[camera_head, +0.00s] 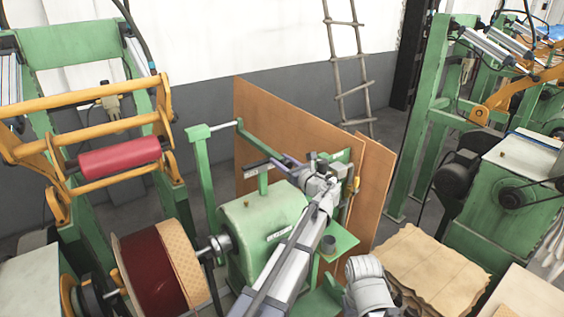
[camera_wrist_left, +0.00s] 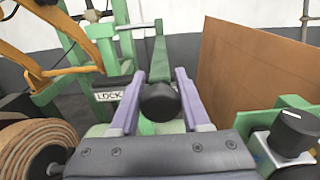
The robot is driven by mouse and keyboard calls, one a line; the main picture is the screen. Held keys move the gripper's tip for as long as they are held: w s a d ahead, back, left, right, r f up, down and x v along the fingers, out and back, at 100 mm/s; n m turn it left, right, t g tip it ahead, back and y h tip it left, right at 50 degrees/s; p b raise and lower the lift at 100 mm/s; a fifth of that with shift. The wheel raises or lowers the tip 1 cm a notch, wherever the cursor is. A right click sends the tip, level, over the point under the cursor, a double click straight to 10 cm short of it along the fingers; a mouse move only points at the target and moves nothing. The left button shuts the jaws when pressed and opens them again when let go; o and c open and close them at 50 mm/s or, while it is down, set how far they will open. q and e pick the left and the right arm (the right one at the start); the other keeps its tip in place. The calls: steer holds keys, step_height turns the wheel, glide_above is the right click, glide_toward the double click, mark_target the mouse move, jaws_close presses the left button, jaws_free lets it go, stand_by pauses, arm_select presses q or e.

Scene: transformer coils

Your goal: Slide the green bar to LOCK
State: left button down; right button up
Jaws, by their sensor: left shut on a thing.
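My left gripper (camera_head: 281,161) is over the green machine in the middle of the head view. In the left wrist view its two purple fingers (camera_wrist_left: 160,92) stand either side of a round black knob (camera_wrist_left: 161,104) and are shut on it. The green bar (camera_wrist_left: 160,66) runs away behind the knob. A white LOCK label (camera_wrist_left: 107,96) shows to the left of the fingers, apart from the knob. My right gripper is not in view.
A brown board (camera_head: 291,120) stands close behind the machine; it also shows at right in the left wrist view (camera_wrist_left: 262,70). A dark red coil (camera_head: 160,270) is at lower left. Stacked brown sheets (camera_head: 430,268) lie at right.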

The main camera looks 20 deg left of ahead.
arm_select(q)
steer(key=s+a, duration=0.6)
steer(key=s, duration=0.2)
steer(key=shift+a, duration=0.2)
steer(key=c, duration=0.8)
jaws_free()
steer(key=shift+s, duration=0.1)
steer(key=o, duration=0.4)
steer(key=shift+s+a, duration=0.1)
steer(key=shift+a, duration=0.05)
